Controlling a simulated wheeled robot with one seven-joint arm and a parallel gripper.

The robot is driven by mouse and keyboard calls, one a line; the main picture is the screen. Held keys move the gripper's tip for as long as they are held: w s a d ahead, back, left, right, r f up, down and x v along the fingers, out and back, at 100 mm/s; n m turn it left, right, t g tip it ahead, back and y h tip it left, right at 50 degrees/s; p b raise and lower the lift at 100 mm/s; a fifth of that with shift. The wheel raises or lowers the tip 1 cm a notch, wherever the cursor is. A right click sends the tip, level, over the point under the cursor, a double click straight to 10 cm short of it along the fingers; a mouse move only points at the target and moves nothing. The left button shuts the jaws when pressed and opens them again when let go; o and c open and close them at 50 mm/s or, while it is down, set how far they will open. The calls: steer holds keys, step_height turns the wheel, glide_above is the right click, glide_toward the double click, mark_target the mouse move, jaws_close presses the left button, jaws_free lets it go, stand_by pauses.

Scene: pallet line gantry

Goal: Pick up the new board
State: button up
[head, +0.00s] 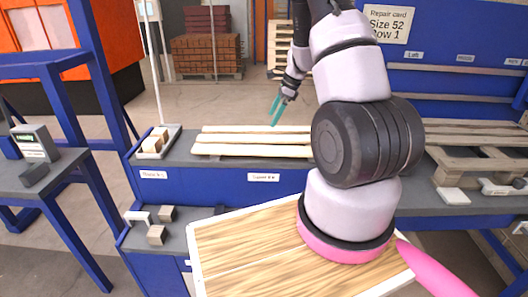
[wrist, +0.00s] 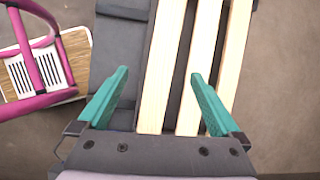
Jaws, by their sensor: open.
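Several pale new boards lie side by side on the blue cart's grey top; the nearest board (head: 250,151) is in front, with a middle board (head: 255,139) and a far board (head: 260,129) behind. In the wrist view they run as a left board (wrist: 163,60), a middle board (wrist: 200,50) and a right board (wrist: 235,50). My gripper (head: 277,110) is open and empty above the far side of the boards. In the wrist view its teal fingers (wrist: 160,74) straddle the left board, the right finger overlapping the middle board. Height above the boards is hard to tell.
The blue cart (head: 225,180) holds a small tray of blocks (head: 170,143) at left. A repair card (head: 388,24) reads "Size 52 Row 1". A side table (head: 40,185) stands at left.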

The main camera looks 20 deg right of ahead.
steer(key=m, duration=0.1)
glide_toward(265, 149)
steer(key=shift+x, duration=1.15)
steer(key=x, duration=0.5)
steer(key=shift+w+a+f, duration=0.15)
steer(key=shift+a+f, duration=0.05)
steer(key=shift+f, duration=0.1)
steer(key=c, duration=1.6)
